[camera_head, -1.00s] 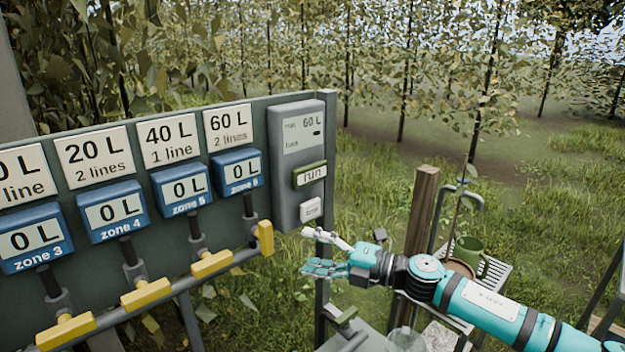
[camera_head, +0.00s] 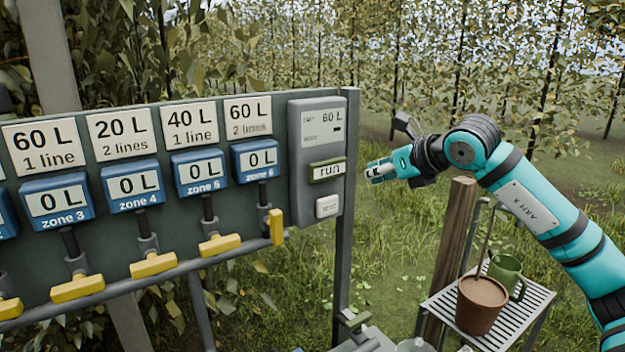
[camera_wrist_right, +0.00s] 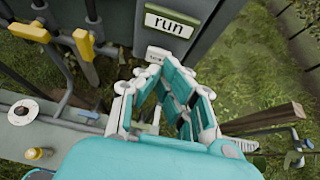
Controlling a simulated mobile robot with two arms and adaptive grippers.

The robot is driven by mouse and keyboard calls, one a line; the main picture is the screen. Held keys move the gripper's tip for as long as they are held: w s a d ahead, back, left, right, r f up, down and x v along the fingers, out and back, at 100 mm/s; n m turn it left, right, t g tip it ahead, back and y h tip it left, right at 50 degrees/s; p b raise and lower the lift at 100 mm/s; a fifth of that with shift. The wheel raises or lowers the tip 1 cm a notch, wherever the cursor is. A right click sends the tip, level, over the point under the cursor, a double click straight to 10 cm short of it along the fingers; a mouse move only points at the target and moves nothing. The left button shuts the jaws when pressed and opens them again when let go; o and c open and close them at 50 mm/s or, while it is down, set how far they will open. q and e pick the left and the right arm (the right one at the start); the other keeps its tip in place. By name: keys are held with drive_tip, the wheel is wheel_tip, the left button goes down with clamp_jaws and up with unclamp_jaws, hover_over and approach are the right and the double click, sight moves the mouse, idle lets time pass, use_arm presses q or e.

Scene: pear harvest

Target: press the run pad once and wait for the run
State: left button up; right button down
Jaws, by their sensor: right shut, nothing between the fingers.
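The run pad (camera_head: 328,170), a green-framed label reading "run", sits on the grey control box (camera_head: 313,215) at the right end of the board. It also shows near the top of the right wrist view (camera_wrist_right: 169,25). My right gripper (camera_head: 372,172) is shut and empty, just right of the pad at about its height; the head view shows a small gap between them. In the right wrist view its fingers (camera_wrist_right: 160,75) come together below the pad. The box's screen (camera_head: 322,125) shows 60 L. My left gripper is not in view.
A smaller white pad (camera_head: 327,207) sits below the run pad. Blue zone meters (camera_head: 208,173) reading 0 L and yellow valve handles (camera_head: 220,245) line the board.

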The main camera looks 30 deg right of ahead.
drive_tip(key=p, duration=0.5)
approach(329, 178)
drive_tip(key=f, duration=0.2)
drive_tip(key=w, duration=0.1)
drive_tip(key=w+p, duration=0.2)
drive_tip(key=w, duration=0.1)
drive_tip(key=shift+a+f, duration=0.25)
drive_tip(key=shift+a, duration=0.05)
drive_tip(key=shift+w+a+f, duration=0.1)
drive_tip(key=shift+w+f, duration=0.05)
drive_tip(key=shift+w, duration=0.4)
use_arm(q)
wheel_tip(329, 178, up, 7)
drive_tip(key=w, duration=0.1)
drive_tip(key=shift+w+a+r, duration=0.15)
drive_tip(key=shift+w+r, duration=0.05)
